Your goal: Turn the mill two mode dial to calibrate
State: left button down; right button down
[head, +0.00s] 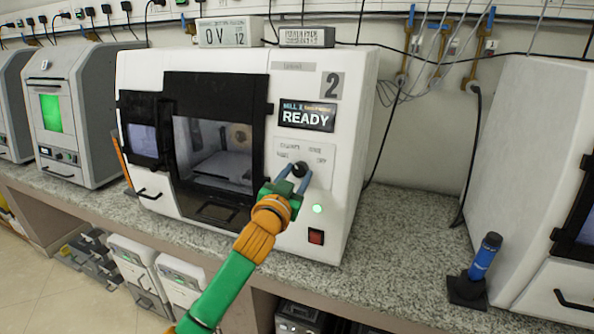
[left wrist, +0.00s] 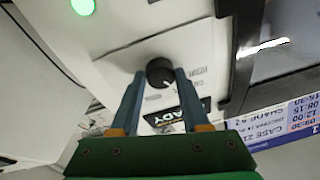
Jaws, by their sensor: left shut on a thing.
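Mill two is the white machine (head: 345,150) with a "2" label (head: 332,86) and a screen (head: 307,116) reading READY. Its black mode dial (head: 300,168) sits on a pale plate below the screen, with small labels around it. My left gripper (head: 298,178) reaches the plate, and its two blue fingers are shut on the dial. In the left wrist view the dial (left wrist: 159,72) is between the fingertips of my left gripper (left wrist: 158,78). A light mark shows on the dial face, but I cannot tell which label it points to. My right gripper is not in view.
A lit green light (head: 318,209) and a red switch (head: 316,237) are below the dial. The granite counter (head: 410,260) is clear right of mill two, up to a blue-handled tool (head: 484,258) and another white machine (head: 535,150). More machines stand at left.

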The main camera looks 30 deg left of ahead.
pick_arm(q)
jog(key=shift+m+h+p, duration=0.3)
jog(key=shift+m+p, duration=0.15)
jog(key=shift+m, duration=0.85)
jog(key=shift+c, duration=2)
grip_release()
jog(key=b+v, duration=0.1)
jog(key=v, duration=0.6)
jog(key=shift+b, duration=0.35)
jog(key=shift+a+f, duration=0.1)
